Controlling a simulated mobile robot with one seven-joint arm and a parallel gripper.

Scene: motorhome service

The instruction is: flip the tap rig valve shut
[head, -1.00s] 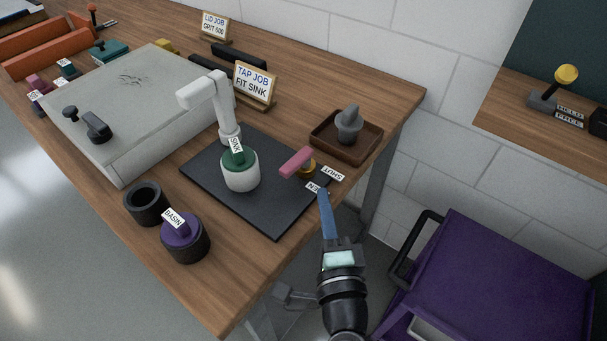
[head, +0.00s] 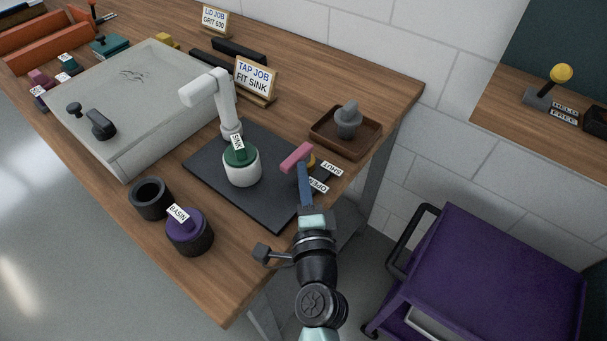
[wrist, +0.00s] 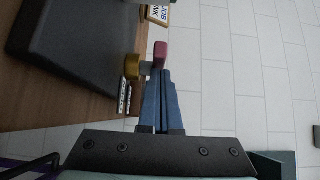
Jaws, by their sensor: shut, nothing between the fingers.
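The tap rig is a dark board (head: 262,207) on the bench corner with a white tap (head: 224,108). Its valve has a brass-yellow body (wrist: 132,66) and a pink lever (head: 297,156). The lever also shows in the wrist view (wrist: 160,52). SHUT (head: 331,170) and OPEN (head: 318,186) labels lie beside the valve on the right. My gripper (head: 303,167) has its blue fingers together and empty, with the tips right at the lever. In the wrist view the fingertips (wrist: 162,74) overlap the lever's near end; I cannot tell whether they touch.
A green-topped white cylinder marked SINK (head: 241,168) stands on the board. A brown tray (head: 370,143) with a grey part sits behind the valve. A purple-topped BASIN piece (head: 188,235) stands front left. A purple cart (head: 490,265) is at the right.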

